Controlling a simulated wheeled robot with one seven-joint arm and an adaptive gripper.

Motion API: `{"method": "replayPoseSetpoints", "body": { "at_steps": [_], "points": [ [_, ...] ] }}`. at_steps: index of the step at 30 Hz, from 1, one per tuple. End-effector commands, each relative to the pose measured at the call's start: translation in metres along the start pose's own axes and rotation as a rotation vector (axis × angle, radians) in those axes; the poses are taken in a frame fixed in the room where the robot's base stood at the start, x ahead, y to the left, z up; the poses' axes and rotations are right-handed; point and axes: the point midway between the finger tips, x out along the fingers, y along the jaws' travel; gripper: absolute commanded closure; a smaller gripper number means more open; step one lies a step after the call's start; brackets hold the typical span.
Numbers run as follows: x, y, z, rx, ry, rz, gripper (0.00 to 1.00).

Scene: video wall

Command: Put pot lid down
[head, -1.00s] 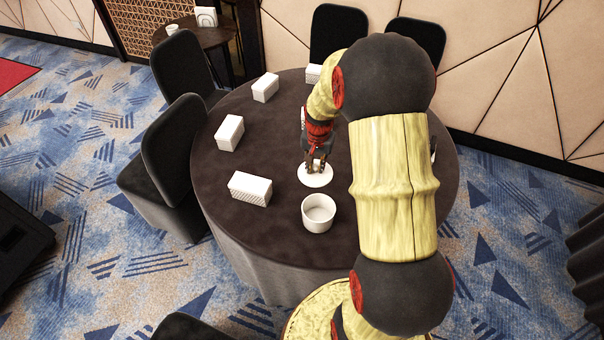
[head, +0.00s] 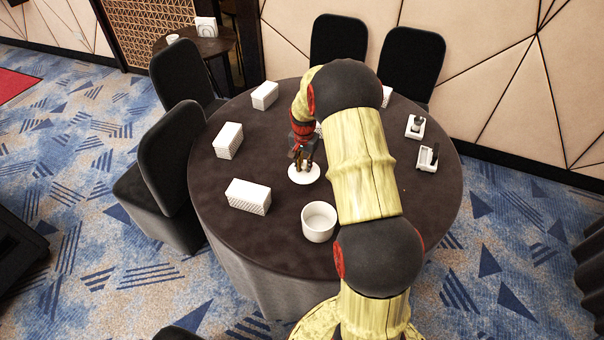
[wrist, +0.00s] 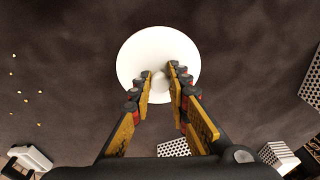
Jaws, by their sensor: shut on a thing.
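The pot lid (head: 304,177) is a white round disc at the dark table, behind the white pot. In the wrist view the lid (wrist: 140,56) shows as a full white circle, with its knob between the fingertips. My gripper (head: 304,163) is above the lid and shut on its knob; the fingers also show in the wrist view (wrist: 161,82). Whether the lid touches the tablecloth I cannot tell. The white pot (head: 319,222) stands open near the table's front edge, apart from the lid.
White perforated boxes stand on the table's left side: one at the front (head: 249,196), one at the middle (head: 228,140) and one at the back (head: 265,95). Two small white holders (head: 415,127) (head: 428,158) are on the right. Tablecloth around the lid is clear.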

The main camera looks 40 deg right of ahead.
Motion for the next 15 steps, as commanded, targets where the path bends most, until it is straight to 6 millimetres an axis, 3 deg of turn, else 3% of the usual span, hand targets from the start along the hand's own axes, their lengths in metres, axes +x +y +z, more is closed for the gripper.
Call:
{"method": "replayPoseSetpoints", "body": {
  "at_steps": [8, 15],
  "points": [
    [0.017, -0.011, -0.004, 0.0, 0.0, 0.0, 1.0],
    [0.047, -0.01, -0.001, 0.0, 0.0, 0.0, 1.0]
  ]
}}
